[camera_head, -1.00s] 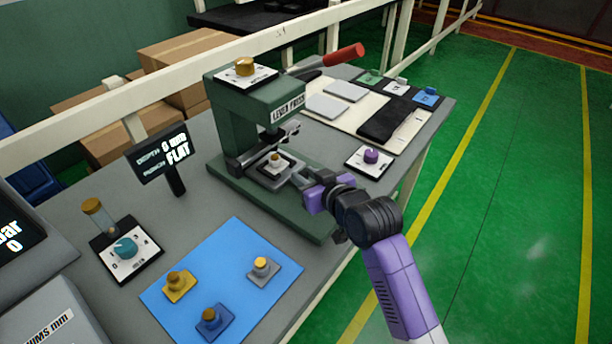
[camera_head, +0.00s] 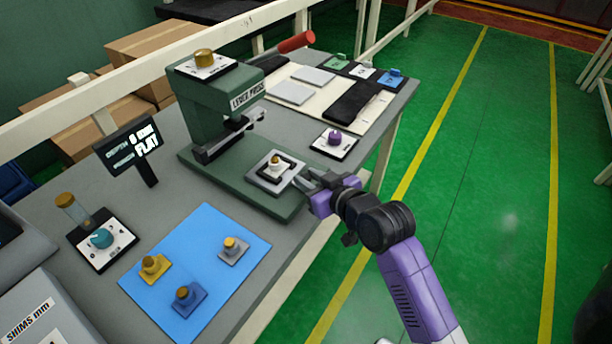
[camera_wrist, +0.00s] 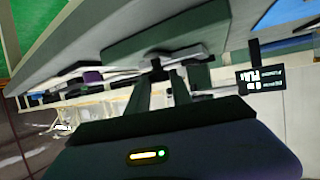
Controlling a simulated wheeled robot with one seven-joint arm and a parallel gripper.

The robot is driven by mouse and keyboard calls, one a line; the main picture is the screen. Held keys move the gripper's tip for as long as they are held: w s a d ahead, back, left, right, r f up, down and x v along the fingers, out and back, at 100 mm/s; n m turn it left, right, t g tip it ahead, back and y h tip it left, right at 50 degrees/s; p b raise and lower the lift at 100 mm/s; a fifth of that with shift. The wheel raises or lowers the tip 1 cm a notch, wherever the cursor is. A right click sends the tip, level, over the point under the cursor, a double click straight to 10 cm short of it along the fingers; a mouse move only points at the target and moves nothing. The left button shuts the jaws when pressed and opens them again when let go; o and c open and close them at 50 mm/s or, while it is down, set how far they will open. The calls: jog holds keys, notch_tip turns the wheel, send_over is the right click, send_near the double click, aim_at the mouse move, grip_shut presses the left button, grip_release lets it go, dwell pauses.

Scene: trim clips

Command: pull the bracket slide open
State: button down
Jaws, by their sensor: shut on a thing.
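The bracket slide (camera_head: 284,183) is a grey tray on the green base (camera_head: 205,173) of the lever press (camera_head: 205,105). It stands out in front of the press head, near the base's front end. A white plate with a small brass-topped part (camera_head: 276,163) sits on it. My gripper (camera_head: 308,181) comes from the right and is shut on the slide's near side; the exact grip point is partly hidden by the fingers. In the wrist view, the two dark fingers (camera_wrist: 163,80) reach up to the slide's edge, seen at a steep tilt.
A purple knob (camera_head: 334,138) on a white plate sits right of the slide. A blue mat (camera_head: 208,247) with several knobbed brackets lies in front. A display sign (camera_head: 128,147) stands left. Green floor (camera_head: 460,200) is open to the right of the table.

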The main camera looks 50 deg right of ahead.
jog(key=c, duration=1.1)
grip_release()
jog(key=shift+c, duration=0.2)
jog(key=v, duration=0.7)
jog(key=shift+s+b, duration=0.35)
jog(key=shift+b, duration=0.1)
jog(key=shift+a+r, duration=0.1)
jog(key=shift+r, duration=0.1)
